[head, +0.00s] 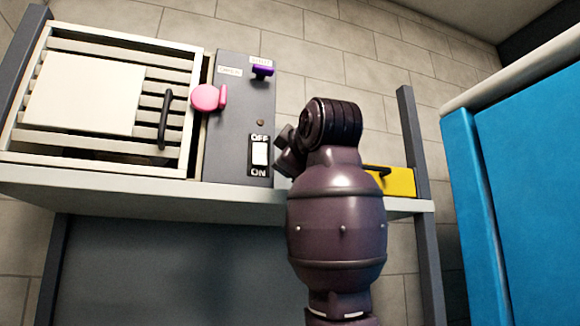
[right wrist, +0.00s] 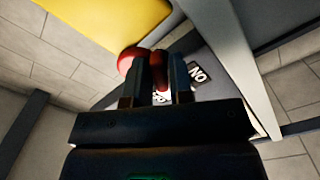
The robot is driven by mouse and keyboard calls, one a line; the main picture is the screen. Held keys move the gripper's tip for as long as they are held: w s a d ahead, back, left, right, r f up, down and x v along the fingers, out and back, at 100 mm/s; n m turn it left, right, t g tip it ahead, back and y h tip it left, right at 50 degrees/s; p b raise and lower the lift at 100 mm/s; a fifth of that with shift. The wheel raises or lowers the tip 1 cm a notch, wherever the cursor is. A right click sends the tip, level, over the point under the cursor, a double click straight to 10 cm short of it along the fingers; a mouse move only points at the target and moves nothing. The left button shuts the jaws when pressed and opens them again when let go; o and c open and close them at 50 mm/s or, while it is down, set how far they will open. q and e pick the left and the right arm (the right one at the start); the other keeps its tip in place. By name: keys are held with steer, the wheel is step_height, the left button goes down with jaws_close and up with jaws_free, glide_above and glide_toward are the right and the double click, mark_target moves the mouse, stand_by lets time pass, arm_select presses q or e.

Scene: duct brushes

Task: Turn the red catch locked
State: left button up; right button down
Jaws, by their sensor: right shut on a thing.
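The red catch (right wrist: 128,62) shows in the right wrist view as a round red knob with a darker red part between my fingers. My right gripper (right wrist: 156,75) is shut on that darker part. In the head view my right gripper (head: 286,150) is mostly hidden behind my own wrist, beside the right edge of the grey panel (head: 228,135). The red catch is hidden there. Which way it is turned I cannot tell. My left gripper is not in view.
The panel carries a pink catch (head: 207,97), a purple catch (head: 262,71) and an OFF/ON switch (head: 260,153). A slatted grille (head: 150,62) with a black handle stands left. A yellow box (head: 398,182) is right of my wrist, and a blue surface (head: 530,170) stands further right.

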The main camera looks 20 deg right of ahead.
steer(key=m, duration=0.5)
steer(key=shift+f+m+b, duration=0.1)
steer(key=shift+m+b, duration=0.2)
steer(key=m, duration=0.5)
steer(key=shift+m, duration=0.3)
steer(key=c, duration=1.1)
jaws_free()
steer(key=shift+c, duration=0.2)
steer(key=s+b, duration=0.2)
steer(key=s, duration=0.9)
steer(key=shift+d, duration=0.2)
steer(key=shift+w, duration=0.15)
